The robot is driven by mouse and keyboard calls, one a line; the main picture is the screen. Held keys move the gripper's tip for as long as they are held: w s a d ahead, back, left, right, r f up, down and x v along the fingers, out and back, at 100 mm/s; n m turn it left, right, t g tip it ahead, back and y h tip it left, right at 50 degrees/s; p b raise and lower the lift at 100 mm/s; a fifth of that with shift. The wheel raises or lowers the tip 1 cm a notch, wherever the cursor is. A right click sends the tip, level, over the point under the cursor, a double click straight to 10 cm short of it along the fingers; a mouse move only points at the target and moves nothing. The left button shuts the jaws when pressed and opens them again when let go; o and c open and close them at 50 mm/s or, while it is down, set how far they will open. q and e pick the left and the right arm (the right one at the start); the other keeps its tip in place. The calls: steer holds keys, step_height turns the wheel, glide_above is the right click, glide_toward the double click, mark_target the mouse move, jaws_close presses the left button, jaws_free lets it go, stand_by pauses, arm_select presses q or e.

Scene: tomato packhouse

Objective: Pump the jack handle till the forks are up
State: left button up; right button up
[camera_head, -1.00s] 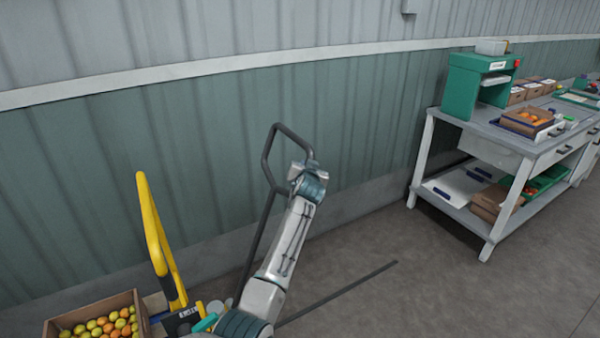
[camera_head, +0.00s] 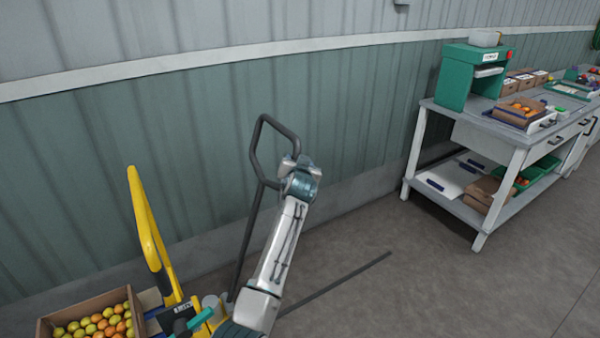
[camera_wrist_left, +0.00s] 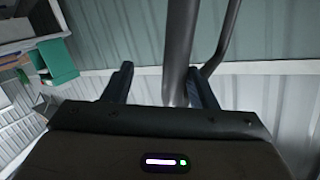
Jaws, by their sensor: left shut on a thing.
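The jack handle (camera_head: 247,235) is a dark bar with a closed loop at its top, rising from the yellow pallet jack (camera_head: 147,232) at the lower left. It leans slightly right in the head view. My left gripper (camera_head: 290,168) is at the right side of the loop, shut on the handle. In the left wrist view, the dark handle bar (camera_wrist_left: 179,50) runs between the two fingers of my left gripper (camera_wrist_left: 160,85), nearer the right finger. The forks are not clearly visible. My right gripper is in neither view.
A box of fruit (camera_head: 45,328) sits beside the yellow jack. A ribbed wall stands close behind the handle. A workbench (camera_head: 470,125) with boxes and a green machine (camera_head: 456,78) stands at the right. The floor (camera_head: 400,300) between is mostly bare.

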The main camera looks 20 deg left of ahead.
arm_select(q)
steer(key=b+v, duration=0.1)
steer(key=v, duration=0.6)
steer(key=shift+s+d, duration=0.3)
steer(key=shift+d, duration=0.1)
